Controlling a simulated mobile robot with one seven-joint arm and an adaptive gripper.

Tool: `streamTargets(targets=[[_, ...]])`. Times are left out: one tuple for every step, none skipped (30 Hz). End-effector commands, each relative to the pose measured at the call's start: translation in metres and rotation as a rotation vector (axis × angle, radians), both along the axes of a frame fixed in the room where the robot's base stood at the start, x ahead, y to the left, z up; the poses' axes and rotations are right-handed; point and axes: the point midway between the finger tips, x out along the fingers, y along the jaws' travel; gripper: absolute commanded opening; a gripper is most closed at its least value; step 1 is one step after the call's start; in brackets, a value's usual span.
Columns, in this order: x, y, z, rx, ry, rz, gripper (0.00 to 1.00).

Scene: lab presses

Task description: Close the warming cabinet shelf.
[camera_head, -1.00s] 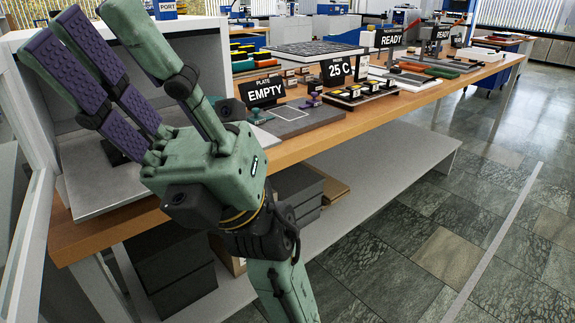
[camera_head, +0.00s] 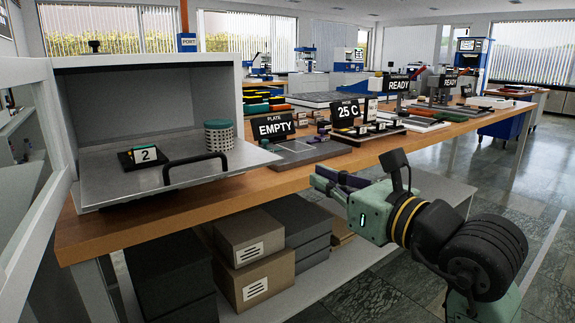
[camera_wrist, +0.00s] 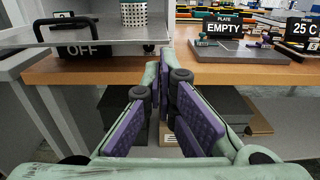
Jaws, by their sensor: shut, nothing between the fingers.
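The warming cabinet (camera_head: 150,95) stands at the left end of the bench with its front open. Its grey shelf (camera_head: 105,188) is pulled out, with a black bar handle (camera_head: 195,163) at its front right edge. A number 2 tag (camera_head: 144,156) and a perforated metal cup (camera_head: 219,136) stand on the shelf. In the wrist view the shelf (camera_wrist: 105,30) shows at upper left, with the cup (camera_wrist: 134,13) on it. My gripper (camera_head: 322,182) is shut and empty, right of the handle and apart from it, by the bench's front edge. Its fingertips (camera_wrist: 166,68) point forward in the wrist view.
The wooden bench (camera_head: 240,190) carries an EMPTY plate sign (camera_head: 272,127) and a 25 C sign (camera_head: 345,113) right of the cabinet. Cardboard boxes (camera_head: 255,265) sit on the lower shelf. An OFF display (camera_wrist: 80,49) shows below the cabinet shelf. Floor in front is clear.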

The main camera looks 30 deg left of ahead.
Motion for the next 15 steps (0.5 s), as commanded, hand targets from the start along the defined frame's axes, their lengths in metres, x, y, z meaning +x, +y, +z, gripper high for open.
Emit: streamTargets(targets=[[0.003, 0.013, 0.001, 0.000, 0.002, 0.006, 0.00], [0.006, 0.019, 0.001, 0.001, 0.002, 0.006, 0.00], [0.009, 0.027, 0.001, 0.001, 0.002, 0.007, 0.00], [0.011, 0.034, 0.001, 0.001, 0.002, 0.008, 0.00], [0.014, 0.039, 0.001, 0.000, 0.002, 0.006, 0.00], [0.017, 0.047, 0.001, 0.001, 0.003, 0.007, 0.00], [0.020, 0.052, 0.001, 0.001, 0.003, 0.006, 0.00], [0.022, 0.058, 0.001, 0.001, 0.002, 0.007, 0.00], [0.025, 0.064, 0.001, 0.001, 0.002, 0.006, 0.00], [0.027, 0.069, 0.001, 0.001, 0.002, 0.007, 0.00], [0.028, 0.073, 0.001, 0.002, 0.001, 0.005, 0.00], [0.030, 0.078, 0.001, 0.000, 0.001, 0.006, 0.00], [0.032, 0.081, 0.001, 0.001, 0.002, 0.005, 0.00], [0.034, 0.084, 0.001, 0.001, 0.002, 0.004, 0.00], [0.035, 0.087, 0.001, 0.002, 0.001, 0.004, 0.00]])
